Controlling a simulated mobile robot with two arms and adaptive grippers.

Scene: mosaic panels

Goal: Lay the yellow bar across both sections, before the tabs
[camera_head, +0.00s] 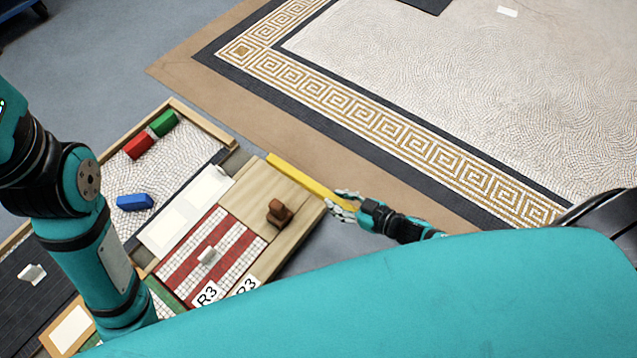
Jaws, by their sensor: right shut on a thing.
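The yellow bar (300,178) is long and thin and lies along the upper right edge of the pale wooden board. My right gripper (343,203) is shut on the bar's lower right end. The red-and-white striped mosaic (188,262) lies left of the board, with a small white block on it. The seam between the two sections is hard to make out. My left arm comes in from the left; its gripper is hidden.
A brown knob (280,212) stands on the wooden board (258,192). A red block (139,146), a green block (163,123) and a blue block (135,202) lie in the framed tray at upper left. A blank white panel (165,232) lies beside the stripes. Open floor lies right of the frame.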

